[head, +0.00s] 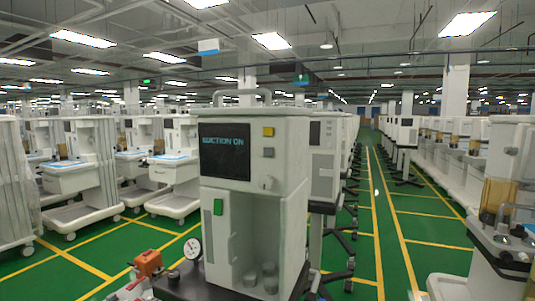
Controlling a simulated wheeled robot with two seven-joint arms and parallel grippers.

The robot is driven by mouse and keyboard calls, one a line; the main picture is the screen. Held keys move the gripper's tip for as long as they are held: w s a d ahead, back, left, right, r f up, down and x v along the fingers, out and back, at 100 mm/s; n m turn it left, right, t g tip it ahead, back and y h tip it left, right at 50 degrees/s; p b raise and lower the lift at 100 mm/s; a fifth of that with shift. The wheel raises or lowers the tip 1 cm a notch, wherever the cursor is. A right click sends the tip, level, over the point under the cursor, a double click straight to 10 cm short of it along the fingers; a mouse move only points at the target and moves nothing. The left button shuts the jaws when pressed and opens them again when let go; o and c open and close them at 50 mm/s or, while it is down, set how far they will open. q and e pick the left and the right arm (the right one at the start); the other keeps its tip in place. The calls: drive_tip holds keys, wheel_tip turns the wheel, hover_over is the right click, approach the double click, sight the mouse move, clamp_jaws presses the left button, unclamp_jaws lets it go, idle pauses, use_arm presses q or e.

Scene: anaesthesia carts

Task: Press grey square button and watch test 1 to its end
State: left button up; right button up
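The nearest machine, a white cabinet (290,135), stands upright at the centre of the head view. Its dark screen (224,160) shows blue-green text that seems to read "SUCTION ON". The grey square button (268,152) is right of the screen, below a yellow square button (268,132). Nothing touches the grey button. I cannot make out either of my grippers in this view.
A round white gauge (193,248) and an orange-red block (148,262) stand at the cabinet's lower left. Grey cups (270,276) sit in its open bay. White carts (175,170) fill the left, and more machines line the right. A green aisle (400,225) with yellow lines is clear.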

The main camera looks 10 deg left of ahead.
use_arm(q)
clamp_jaws()
drive_tip(key=shift+a, duration=0.15)
idle(1.4)
